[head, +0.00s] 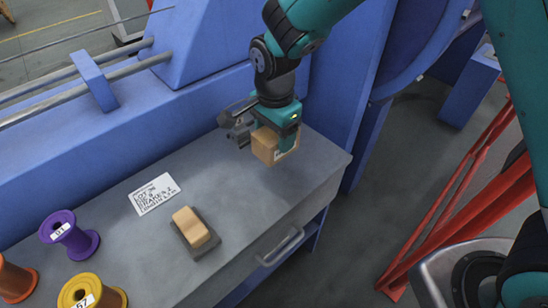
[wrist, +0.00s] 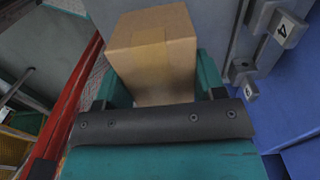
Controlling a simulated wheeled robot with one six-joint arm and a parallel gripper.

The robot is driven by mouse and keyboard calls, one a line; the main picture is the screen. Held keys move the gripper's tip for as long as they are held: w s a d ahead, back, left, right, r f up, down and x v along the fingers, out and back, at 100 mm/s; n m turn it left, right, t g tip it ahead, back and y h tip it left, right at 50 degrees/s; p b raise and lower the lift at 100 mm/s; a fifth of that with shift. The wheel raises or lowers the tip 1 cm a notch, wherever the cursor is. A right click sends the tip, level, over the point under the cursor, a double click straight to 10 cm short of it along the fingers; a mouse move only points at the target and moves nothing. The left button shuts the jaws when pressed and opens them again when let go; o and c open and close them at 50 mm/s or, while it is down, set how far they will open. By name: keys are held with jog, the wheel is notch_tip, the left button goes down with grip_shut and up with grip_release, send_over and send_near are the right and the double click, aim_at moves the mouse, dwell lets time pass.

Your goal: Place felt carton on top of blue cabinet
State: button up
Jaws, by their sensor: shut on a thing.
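My gripper (head: 272,128) is shut on a brown cardboard carton (head: 270,146), above the right end of a grey worktop. In the wrist view the carton (wrist: 154,58) sits between the two teal fingers, with tape along its top. Whether it touches the worktop is hard to tell.
The grey worktop (head: 235,205) has a drawer and holds a label sheet (head: 155,194), a wood-topped block (head: 193,228), a purple spool (head: 70,235) and a yellow spool (head: 88,292). Blue machine housing (head: 215,50) rises behind it. Red rails (head: 455,200) stand right; grey floor lies between.

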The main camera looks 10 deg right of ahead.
jog(key=shift+f, duration=3.5)
jog(key=shift+f+b, duration=0.15)
jog(key=shift+b, duration=0.15)
jog(key=o, duration=1)
jog(key=shift+c, duration=0.2)
notch_tip(320, 180, up, 12)
jog(key=shift+f+p, duration=0.15)
jog(key=shift+p, duration=0.4)
jog(key=shift+s+d+r, duration=0.1)
jog(key=shift+r, duration=0.45)
jog(key=s+d+r+n+y, duration=0.1)
jog(key=s+d+r+n, duration=0.1)
jog(key=s+n, duration=0.4)
jog(key=s+d+r+n+y, duration=0.1)
jog(key=s+d+r+n, duration=0.2)
jog(key=s+r+n, duration=0.2)
jog(key=s+d+r+n+y, duration=0.2)
jog(key=s+r+n, duration=0.2)
jog(key=s+n, duration=0.3)
jog(key=s, duration=0.2)
jog(key=shift+s+d, duration=0.3)
jog(key=shift+s, duration=0.1)
